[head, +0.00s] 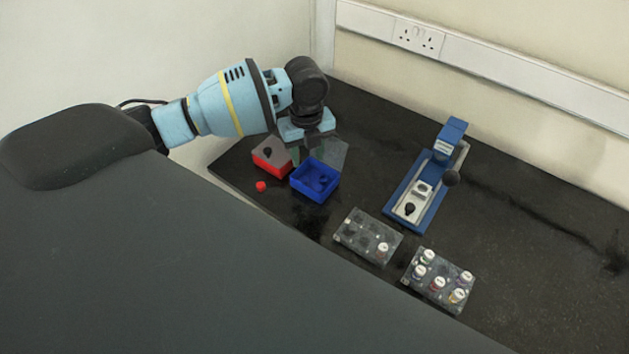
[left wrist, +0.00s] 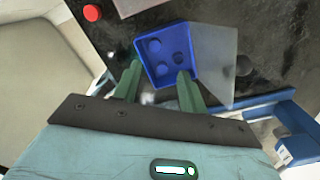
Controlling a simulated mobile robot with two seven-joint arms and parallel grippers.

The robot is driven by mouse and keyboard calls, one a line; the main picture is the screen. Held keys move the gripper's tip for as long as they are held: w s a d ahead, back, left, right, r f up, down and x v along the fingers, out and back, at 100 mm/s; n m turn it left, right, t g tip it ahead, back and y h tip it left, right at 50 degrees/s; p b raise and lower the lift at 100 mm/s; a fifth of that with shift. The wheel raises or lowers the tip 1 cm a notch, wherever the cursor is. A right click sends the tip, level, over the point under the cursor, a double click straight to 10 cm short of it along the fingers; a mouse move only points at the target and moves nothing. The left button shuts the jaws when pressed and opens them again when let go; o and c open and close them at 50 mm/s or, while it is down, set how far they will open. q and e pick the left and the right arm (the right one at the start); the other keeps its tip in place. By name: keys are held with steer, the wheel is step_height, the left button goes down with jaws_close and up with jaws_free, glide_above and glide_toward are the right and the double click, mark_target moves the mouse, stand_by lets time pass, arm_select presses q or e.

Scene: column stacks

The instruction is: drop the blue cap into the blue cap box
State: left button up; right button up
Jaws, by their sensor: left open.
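The blue cap box (head: 299,186) is an open blue tray on the dark bench; it also shows in the left wrist view (left wrist: 144,60). Round blue caps (left wrist: 179,58) lie inside it, three visible in the left wrist view. My left gripper (head: 314,150) is above the far side of the box, its green fingers apart. In the left wrist view the left gripper (left wrist: 159,73) has its fingertips on either side of the box's near part, with nothing held between them. My right gripper is in neither view.
A red box (head: 278,168) stands left of the blue one, with a loose red cap (head: 261,186) near it. A clear plate (head: 333,150) lies beside the blue box. A blue press (head: 428,190) and two vial racks (head: 352,240) (head: 438,281) stand to the right.

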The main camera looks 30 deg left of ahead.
arm_select(q)
step_height(320, 180, up, 3)
steer(key=shift+r, duration=0.2)
stand_by(0.7)
